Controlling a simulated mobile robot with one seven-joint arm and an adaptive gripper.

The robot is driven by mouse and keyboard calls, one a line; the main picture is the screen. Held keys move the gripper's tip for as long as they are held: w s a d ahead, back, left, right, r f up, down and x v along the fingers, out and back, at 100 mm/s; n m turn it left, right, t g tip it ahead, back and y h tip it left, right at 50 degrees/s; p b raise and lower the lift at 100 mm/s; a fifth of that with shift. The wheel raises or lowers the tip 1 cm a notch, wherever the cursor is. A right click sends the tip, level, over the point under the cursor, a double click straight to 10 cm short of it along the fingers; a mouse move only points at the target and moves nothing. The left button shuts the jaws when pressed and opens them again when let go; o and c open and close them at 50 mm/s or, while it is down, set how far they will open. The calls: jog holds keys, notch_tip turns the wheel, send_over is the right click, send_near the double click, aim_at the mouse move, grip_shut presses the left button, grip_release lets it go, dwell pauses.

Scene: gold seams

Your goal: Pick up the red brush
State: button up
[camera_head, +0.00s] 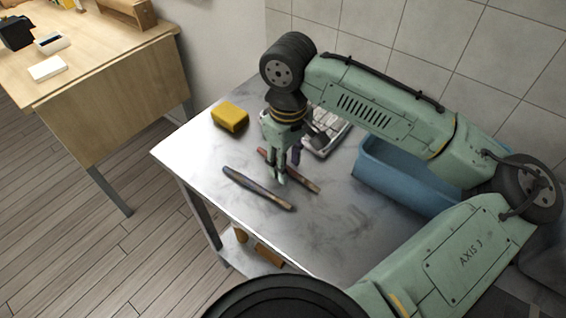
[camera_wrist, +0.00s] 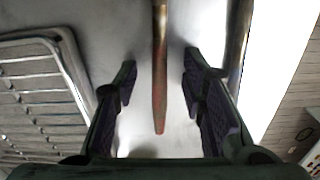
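The red brush (camera_head: 308,184) lies flat on the metal table, partly hidden behind my gripper in the head view. In the wrist view, the red brush (camera_wrist: 160,95) runs lengthwise between my two fingers, its reddish end toward me. My gripper (camera_head: 281,180) points down over it. In the wrist view, my gripper (camera_wrist: 158,76) is open, with a gap on each side of the brush. A second, darker brush (camera_head: 258,188) lies to the left, roughly parallel; it shows at the right in the wrist view (camera_wrist: 238,42).
A wire rack (camera_head: 330,140) stands behind my gripper and at left in the wrist view (camera_wrist: 38,92). A yellow sponge (camera_head: 229,118) lies at the back left. A blue basin (camera_head: 405,178) stands to the right.

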jog(key=shift+c, duration=0.5)
grip_shut()
jog(key=shift+r, duration=0.15)
